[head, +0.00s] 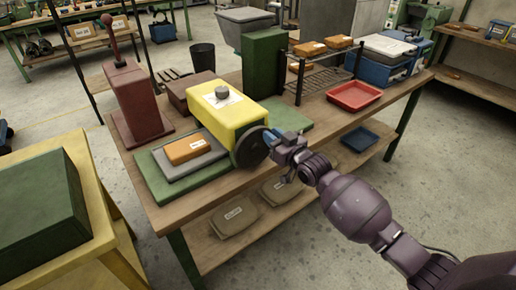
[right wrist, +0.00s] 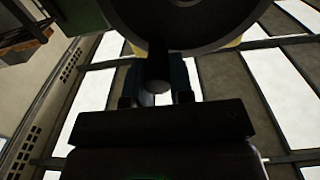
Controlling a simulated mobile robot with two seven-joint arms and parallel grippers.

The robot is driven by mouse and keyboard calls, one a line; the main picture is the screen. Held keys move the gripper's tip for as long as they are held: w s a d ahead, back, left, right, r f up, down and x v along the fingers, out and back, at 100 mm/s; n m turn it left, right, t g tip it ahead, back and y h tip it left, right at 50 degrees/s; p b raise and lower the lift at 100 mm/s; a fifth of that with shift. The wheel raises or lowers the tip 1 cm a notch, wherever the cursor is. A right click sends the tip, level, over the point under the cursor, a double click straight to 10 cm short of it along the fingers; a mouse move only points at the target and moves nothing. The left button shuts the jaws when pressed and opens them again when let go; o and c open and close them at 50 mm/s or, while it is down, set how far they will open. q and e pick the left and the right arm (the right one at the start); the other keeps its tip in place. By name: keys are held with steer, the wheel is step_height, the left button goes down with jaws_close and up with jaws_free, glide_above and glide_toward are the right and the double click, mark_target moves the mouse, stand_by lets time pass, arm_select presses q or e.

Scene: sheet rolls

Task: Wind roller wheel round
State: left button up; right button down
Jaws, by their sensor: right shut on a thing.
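A yellow machine box (head: 226,108) stands on the wooden workbench, with a white label and a grey knob on top. A dark round roller wheel (head: 248,150) is on its near right end. My right gripper (head: 276,140) is at the wheel's right side, shut on its handle. In the right wrist view the wheel (right wrist: 180,15) fills the top, and the pale rounded handle (right wrist: 154,88) lies between the fingers of the gripper (right wrist: 155,92). My left gripper is in neither view.
The workbench (head: 190,205) holds an orange box (head: 187,149) on a grey slab, a dark red press (head: 132,100), a green block (head: 263,65), a rack and a red tray (head: 354,96). A yellow table (head: 88,190) with a green block stands at left. Floor at lower right is clear.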

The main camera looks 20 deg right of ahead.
mark_target(256, 136)
steer(key=shift+s+a+f, duration=0.4)
steer(key=shift+a, duration=0.3)
steer(key=shift+s+a+f+p, duration=0.1)
steer(key=shift+s+a+p, duration=0.1)
steer(key=shift+a, duration=0.15)
steer(key=shift+s+a+f+p, duration=0.1)
steer(key=shift+a+p, duration=0.05)
steer(key=shift+a, duration=0.2)
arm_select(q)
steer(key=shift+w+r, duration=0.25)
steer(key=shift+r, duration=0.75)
arm_select(e)
steer(key=shift+a+f, duration=0.1)
steer(key=c, duration=1)
jaws_free()
steer(key=shift+w, duration=0.2)
steer(key=o, duration=1)
steer(key=shift+r, duration=0.25)
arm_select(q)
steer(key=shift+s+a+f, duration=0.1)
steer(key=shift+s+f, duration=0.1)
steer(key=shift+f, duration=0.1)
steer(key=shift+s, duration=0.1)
